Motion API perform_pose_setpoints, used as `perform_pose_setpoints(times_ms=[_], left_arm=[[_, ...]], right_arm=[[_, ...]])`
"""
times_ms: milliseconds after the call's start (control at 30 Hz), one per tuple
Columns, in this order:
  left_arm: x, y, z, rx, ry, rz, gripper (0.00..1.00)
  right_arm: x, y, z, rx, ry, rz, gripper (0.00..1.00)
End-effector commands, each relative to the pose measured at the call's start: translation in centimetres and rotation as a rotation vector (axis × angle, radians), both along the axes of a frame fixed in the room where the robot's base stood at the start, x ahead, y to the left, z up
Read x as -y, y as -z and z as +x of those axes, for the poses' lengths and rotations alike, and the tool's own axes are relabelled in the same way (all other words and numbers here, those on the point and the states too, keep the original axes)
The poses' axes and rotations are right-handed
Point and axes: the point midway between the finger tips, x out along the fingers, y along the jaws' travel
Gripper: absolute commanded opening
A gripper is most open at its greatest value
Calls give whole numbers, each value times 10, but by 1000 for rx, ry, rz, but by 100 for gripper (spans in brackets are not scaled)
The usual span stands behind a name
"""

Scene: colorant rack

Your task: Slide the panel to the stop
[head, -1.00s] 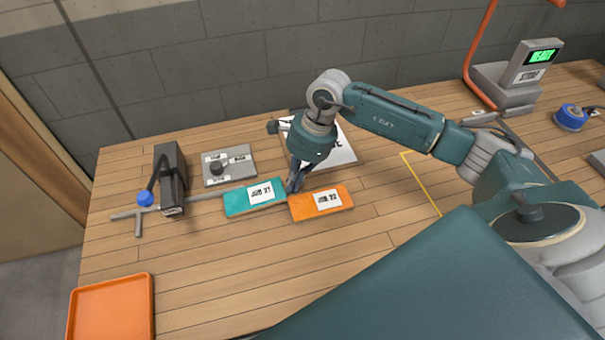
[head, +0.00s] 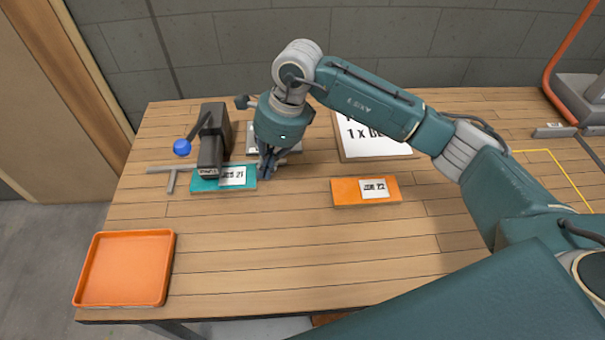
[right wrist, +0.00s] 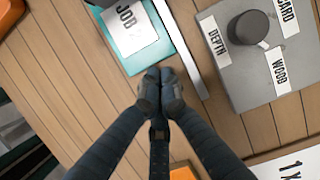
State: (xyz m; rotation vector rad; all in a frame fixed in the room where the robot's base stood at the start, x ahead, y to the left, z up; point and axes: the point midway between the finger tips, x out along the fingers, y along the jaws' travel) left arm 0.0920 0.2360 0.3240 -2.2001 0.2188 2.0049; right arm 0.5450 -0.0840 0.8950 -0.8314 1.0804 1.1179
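The teal panel (head: 210,184) with a white job label lies flat along the grey rail, its left part by the foot of the black press-like device (head: 211,140). It also shows in the right wrist view (right wrist: 150,62). A grey T-shaped stop bar (head: 171,181) lies left of the panel, with a small strip of table seeming to show between them. My right gripper (head: 267,172) is at the panel's right end; in the right wrist view its fingertips (right wrist: 160,88) are together at the panel's edge, touching or nearly so, not around it. My left gripper is out of view.
An orange panel (head: 345,195) lies apart to the right. A grey dial plate (right wrist: 245,75) is behind the rail, partly hidden by my arm in the head view. An orange tray (head: 90,290) is at the front left. The table's front middle is clear.

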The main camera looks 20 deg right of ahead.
Motion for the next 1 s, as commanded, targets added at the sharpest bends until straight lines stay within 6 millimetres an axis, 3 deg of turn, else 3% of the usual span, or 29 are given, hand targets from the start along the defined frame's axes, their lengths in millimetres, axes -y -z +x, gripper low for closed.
perform_pose_setpoints(times_ms=[33,100,300,733,1000], left_arm=[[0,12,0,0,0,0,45],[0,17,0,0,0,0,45],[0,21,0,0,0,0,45],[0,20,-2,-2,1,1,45],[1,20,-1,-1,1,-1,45]], right_arm=[[-15,4,4,4,-4,1,0],[-28,3,8,2,-3,1,0],[-43,0,11,-1,1,-1,0],[-42,-6,11,2,-1,3,0],[-27,-53,9,5,2,1,0]])
